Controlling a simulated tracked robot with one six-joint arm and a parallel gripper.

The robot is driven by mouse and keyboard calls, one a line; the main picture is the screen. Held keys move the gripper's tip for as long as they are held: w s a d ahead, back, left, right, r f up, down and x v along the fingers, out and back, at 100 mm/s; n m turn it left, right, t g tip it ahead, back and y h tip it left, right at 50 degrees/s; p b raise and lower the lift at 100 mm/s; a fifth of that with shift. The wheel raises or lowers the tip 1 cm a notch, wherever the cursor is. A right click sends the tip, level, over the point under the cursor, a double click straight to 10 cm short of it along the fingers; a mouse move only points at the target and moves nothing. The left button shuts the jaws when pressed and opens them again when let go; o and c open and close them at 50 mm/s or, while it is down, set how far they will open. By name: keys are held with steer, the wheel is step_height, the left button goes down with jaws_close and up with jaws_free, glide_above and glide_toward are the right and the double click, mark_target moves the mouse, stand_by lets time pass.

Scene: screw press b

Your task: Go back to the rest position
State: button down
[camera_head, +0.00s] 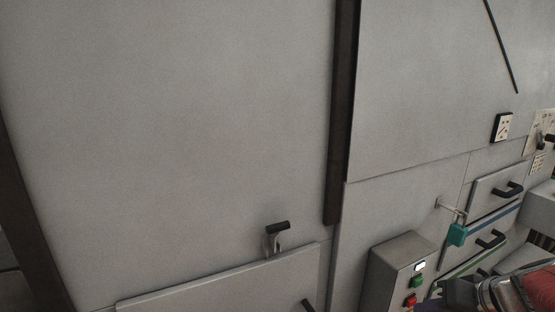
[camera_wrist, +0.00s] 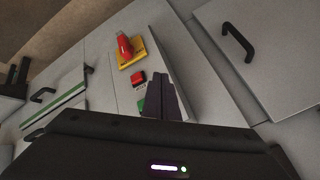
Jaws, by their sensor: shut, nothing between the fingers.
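My gripper (camera_wrist: 166,85) shows in the wrist view with its two dark fingers together and nothing between them. It points toward a grey cabinet front, over or close to a panel with a red button (camera_wrist: 138,78) and a partly covered green button (camera_wrist: 142,104). The gap between fingertips and panel cannot be told. In the head view, red and dark metal parts sit at the bottom right corner, cut by the frame; I cannot make out the fingers there.
A red rotary handle on a yellow plate (camera_wrist: 127,50) stands out beyond the fingers. The head view shows a grey button box (camera_head: 395,268), a teal padlock (camera_head: 457,234), black drawer handles (camera_head: 508,190) and a black-topped lever (camera_head: 277,229). The large grey panel (camera_head: 170,140) is bare.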

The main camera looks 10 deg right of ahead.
steer(key=s+a+r+n+g+h, duration=0.1)
steer(key=s+a, duration=0.3)
steer(key=a, duration=0.6)
steer(key=s+a+r+n+h, duration=0.1)
steer(key=s+a, duration=0.3)
steer(key=a, duration=0.7)
steer(key=shift+s+a+r+n+g+h, duration=0.15)
steer(key=shift+s+r+n+g+h, duration=0.2)
steer(key=shift+r+n, duration=0.35)
steer(key=shift+f, duration=0.1)
